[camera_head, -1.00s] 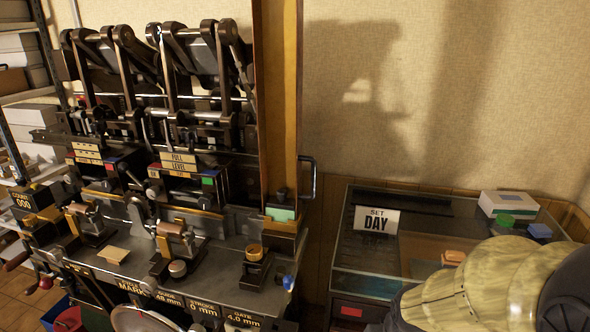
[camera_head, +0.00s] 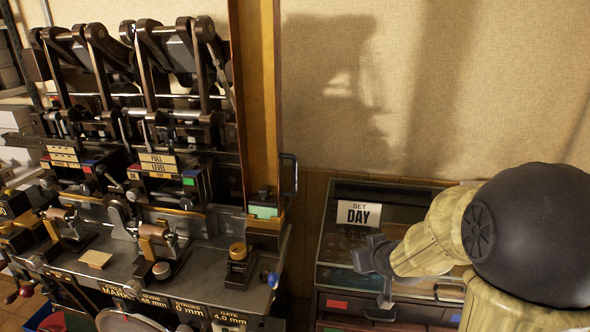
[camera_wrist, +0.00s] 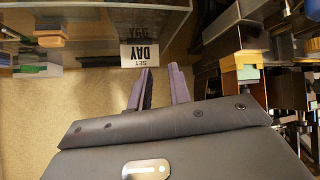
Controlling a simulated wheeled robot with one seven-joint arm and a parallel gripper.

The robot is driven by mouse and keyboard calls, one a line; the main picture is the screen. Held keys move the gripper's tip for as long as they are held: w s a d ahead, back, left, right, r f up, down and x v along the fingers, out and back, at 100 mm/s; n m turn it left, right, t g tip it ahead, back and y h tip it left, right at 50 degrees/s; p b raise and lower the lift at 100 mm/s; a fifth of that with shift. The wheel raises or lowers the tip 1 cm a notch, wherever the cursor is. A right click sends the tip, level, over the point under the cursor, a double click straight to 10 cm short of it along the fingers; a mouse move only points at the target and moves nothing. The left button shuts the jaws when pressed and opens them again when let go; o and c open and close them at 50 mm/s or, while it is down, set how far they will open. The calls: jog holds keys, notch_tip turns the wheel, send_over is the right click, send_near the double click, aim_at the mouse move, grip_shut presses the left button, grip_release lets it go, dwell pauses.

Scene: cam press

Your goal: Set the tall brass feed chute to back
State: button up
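The tall brass feed chute (camera_head: 259,90) stands upright at the right end of the press in the head view. Its top is cut off by the picture edge. A green plate (camera_head: 263,211) sits at its foot, and a dark bar handle (camera_head: 290,175) is on its right side. My gripper (camera_head: 368,262) is to the right of the chute and lower, in front of the glass-topped cabinet, touching nothing that I can see. In the wrist view its two fingers (camera_wrist: 159,75) are apart with nothing between them. I cannot tell the chute for certain in the wrist view.
The press (camera_head: 130,200) with levers and rollers fills the left. A glass-topped cabinet (camera_head: 330,290) with a "SET DAY" card (camera_head: 358,213) stands at right. A brass-topped knob (camera_head: 237,252) is on the bench near the chute's foot. The wall above the cabinet is bare.

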jog(key=w+a+r+n+t+y, duration=0.1)
jog(key=w+a+r+n+y, duration=0.1)
jog(key=r+y, duration=0.3)
jog(key=w+a+r+n+t+y+p, duration=0.1)
jog(key=w+a+r+n+y, duration=0.1)
jog(key=w+r+n+y, duration=0.2)
notch_tip(320, 180, up, 2)
jog(key=w+y, duration=0.1)
jog(key=y, duration=0.2)
jog(key=shift+a+r+n+t+p, duration=0.25)
jog(key=shift+a+n+t+p, duration=0.05)
jog(key=shift+n+t, duration=0.1)
jog(key=p, duration=0.6)
send_over(295, 190)
jog(key=shift+w, duration=0.4)
jog(key=shift+c, duration=0.4)
grip_shut()
